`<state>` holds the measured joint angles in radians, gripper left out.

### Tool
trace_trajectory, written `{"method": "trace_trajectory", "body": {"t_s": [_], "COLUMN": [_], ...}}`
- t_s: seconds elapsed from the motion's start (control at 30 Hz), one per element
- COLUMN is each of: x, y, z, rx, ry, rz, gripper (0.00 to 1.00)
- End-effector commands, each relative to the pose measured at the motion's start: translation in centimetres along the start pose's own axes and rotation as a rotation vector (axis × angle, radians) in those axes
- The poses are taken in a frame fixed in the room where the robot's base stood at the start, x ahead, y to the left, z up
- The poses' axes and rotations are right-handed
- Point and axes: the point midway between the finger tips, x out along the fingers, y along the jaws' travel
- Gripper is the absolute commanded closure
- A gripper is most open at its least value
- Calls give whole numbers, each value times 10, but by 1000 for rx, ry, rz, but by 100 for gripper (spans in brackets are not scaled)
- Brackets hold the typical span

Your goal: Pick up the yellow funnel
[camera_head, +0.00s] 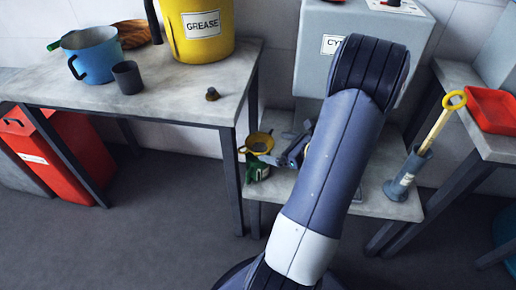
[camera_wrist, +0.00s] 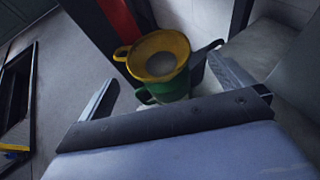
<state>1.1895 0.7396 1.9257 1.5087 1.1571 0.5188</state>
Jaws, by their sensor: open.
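The yellow funnel (camera_head: 259,142) sits upright in the top of a green jug (camera_head: 257,170) on the low grey bench, left of my arm. My gripper (camera_head: 292,150) is partly hidden behind my arm, just right of the funnel. In the wrist view my gripper (camera_wrist: 163,68) is open, with one finger on each side of the picture; the funnel lies ahead, apart from the fingers.
A grey-topped table (camera_head: 170,95) at the left carries a blue jug (camera_head: 92,54), a dark cup (camera_head: 128,77) and a yellow GREASE bucket (camera_head: 197,30). Its leg (camera_head: 231,180) stands close left of the funnel. A grey tube with a yellow-handled rod (camera_head: 408,172) stands at the bench's right.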

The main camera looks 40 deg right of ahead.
Motion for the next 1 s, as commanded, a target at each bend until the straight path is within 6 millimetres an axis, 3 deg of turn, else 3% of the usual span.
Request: {"method": "trace_trajectory", "body": {"t_s": [0.3,0.6,1.0], "x": [42,45,45], "y": [4,3,3], "z": [-2,-1,-1], "rx": [0,1,0], "ry": [-1,-1,-1], "rz": [4,1,1], "gripper": [0,1,34]}}
